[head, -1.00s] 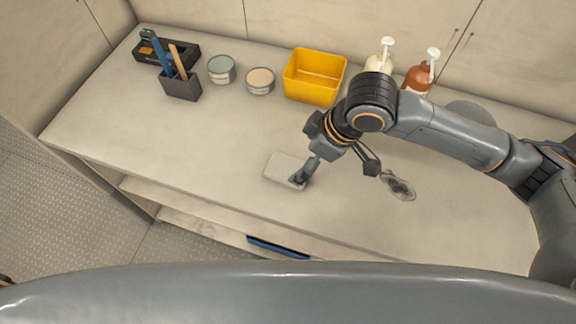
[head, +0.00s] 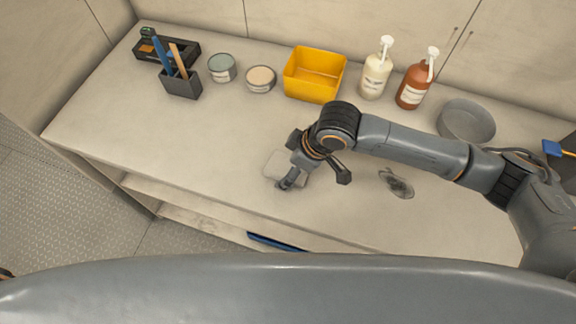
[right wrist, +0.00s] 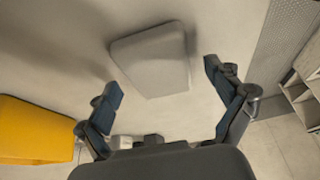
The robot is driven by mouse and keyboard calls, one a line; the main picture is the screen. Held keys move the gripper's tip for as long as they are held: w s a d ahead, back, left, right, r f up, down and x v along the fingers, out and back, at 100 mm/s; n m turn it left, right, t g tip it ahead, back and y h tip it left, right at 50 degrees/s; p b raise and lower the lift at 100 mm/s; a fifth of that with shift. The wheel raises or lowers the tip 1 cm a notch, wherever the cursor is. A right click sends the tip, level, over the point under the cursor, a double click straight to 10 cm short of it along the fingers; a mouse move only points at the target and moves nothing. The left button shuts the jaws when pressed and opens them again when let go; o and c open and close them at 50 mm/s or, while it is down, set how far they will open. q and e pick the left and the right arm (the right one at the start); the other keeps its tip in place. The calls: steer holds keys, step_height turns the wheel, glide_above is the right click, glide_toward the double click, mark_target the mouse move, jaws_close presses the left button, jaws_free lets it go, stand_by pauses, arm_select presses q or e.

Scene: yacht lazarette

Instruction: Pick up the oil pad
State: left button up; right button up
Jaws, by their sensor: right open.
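The oil pad, which I take to be the pale grey, flat, rounded square (head: 275,163), lies on the light bench top, left of the middle. My right arm partly covers it in the head view. In the right wrist view the pad (right wrist: 152,60) shows whole, ahead of the fingers and between their lines. My right gripper (head: 316,183) is open over the bench beside the pad. In the right wrist view its two fingers (right wrist: 162,78) are wide apart with nothing between the tips. I cannot tell its exact height. My left gripper is out of view.
A yellow bin (head: 314,75), two round tins (head: 222,68), a dark brush holder (head: 181,84) and two pump bottles (head: 376,70) stand along the back. A grey round dish (head: 466,122) is at the right. A dark glossy patch (head: 397,184) lies right of the gripper.

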steer(key=shift+f+p, duration=0.25)
steer(key=shift+p, duration=0.05)
stand_by(0.5)
steer(key=c, duration=0.9)
